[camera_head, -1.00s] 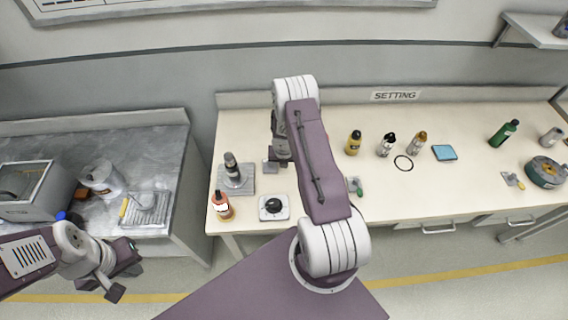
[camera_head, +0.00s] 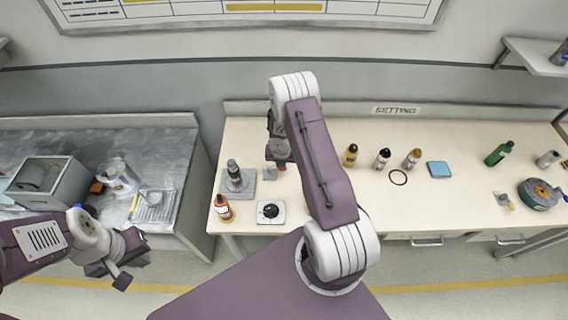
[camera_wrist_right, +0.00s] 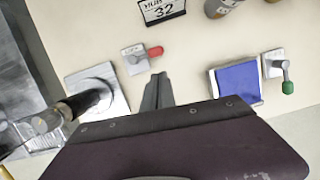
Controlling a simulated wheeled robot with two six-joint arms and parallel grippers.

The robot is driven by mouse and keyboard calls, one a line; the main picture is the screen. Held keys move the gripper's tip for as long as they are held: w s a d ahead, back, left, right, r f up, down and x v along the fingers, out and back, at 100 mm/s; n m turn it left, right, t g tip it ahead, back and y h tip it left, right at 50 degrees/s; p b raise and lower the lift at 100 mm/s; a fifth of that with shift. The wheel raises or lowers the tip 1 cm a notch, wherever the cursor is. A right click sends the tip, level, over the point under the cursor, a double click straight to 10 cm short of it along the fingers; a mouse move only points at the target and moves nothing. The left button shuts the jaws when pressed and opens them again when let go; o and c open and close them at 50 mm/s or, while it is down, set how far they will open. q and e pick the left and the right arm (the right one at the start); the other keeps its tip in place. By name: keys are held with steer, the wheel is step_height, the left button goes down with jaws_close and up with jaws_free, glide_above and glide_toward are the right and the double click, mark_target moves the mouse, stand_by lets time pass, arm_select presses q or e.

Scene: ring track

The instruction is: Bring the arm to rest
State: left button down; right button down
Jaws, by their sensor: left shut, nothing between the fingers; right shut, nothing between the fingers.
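My left gripper (camera_head: 122,281) is at the lower left in the head view, shut and empty, in front of the grey bench (camera_head: 184,140). My right arm crosses the middle of the head view and bends down over the cream table (camera_head: 460,200). My right gripper shows in the right wrist view (camera_wrist_right: 157,92) with its fingers together and nothing between them. It is near a red-handled switch (camera_wrist_right: 140,56) and a blue square panel (camera_wrist_right: 238,84); contact cannot be told. In the head view its fingertips are hard to make out behind my arm.
A grey plate with a post (camera_head: 235,181), an orange bottle (camera_head: 222,207) and a black-knobbed plate (camera_head: 270,212) stand at the table's left end. A green-handled switch (camera_wrist_right: 283,75) is near the right gripper.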

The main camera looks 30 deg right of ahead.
steer(key=shift+s+d, duration=0.1)
steer(key=shift+s, duration=0.05)
steer(key=w+a+r+t+b, duration=0.3)
steer(key=w+a+r+b, duration=0.25)
steer(key=r+b, duration=0.25)
steer(key=s+a+r+m+b, duration=0.4)
steer(key=s+m, duration=0.2)
steer(key=m, duration=0.2)
steer(key=s+a+f+m+g+y, duration=0.1)
steer(key=s+a+m+g, duration=0.1)
steer(key=s+m, duration=0.6)
steer(key=s+a+f+m+g, duration=0.2)
steer(key=s+m, duration=0.7)
steer(key=m, duration=0.4)
steer(key=shift+s+a+y, duration=0.3)
steer(key=shift+a+y, duration=0.05)
steer(key=shift+y, duration=0.05)
